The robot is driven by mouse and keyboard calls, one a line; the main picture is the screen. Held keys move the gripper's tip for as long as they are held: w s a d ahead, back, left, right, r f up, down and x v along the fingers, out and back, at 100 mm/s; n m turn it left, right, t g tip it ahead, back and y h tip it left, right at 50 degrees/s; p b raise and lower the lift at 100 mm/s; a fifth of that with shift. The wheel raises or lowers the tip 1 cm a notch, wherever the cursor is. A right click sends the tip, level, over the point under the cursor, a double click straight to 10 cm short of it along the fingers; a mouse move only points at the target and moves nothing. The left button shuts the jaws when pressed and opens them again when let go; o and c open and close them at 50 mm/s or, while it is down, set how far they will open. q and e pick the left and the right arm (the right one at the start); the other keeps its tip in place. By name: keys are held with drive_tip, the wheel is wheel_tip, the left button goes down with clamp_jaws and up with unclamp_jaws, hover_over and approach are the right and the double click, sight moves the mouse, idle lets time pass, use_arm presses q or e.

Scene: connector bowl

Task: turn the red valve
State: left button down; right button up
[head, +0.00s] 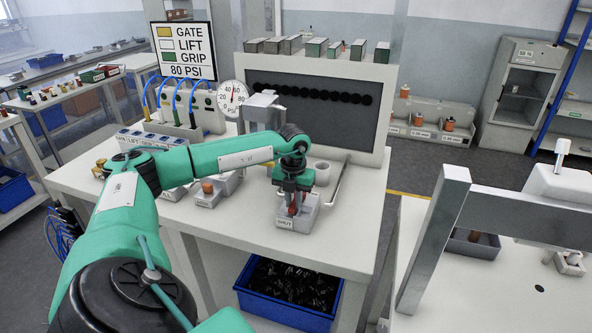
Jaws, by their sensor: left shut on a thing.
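My left arm reaches in from the left, and its gripper (292,205) points down over a small grey block (308,212) at the front of the white bench. The gripper is shut on a small red part, which I take to be the red valve (292,211). The fingers hide most of it, so its turn angle cannot be told. The block carries a label on its front, too small to read surely. My right gripper is not in view.
Grey holders with a copper-coloured part (207,188) stand left of the block. A pressure gauge (233,96) and a sign (182,50) stand behind. A blue bin (283,312) sits below the bench. A metal frame (436,235) rises at right. The bench front is clear.

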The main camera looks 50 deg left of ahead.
sight(293, 203)
use_arm(q)
drive_tip(key=shift+a+r, duration=0.1)
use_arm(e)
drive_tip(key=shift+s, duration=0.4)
use_arm(q)
drive_tip(key=c, duration=1.4)
unclamp_jaws()
drive_tip(key=shift+o, duration=0.2)
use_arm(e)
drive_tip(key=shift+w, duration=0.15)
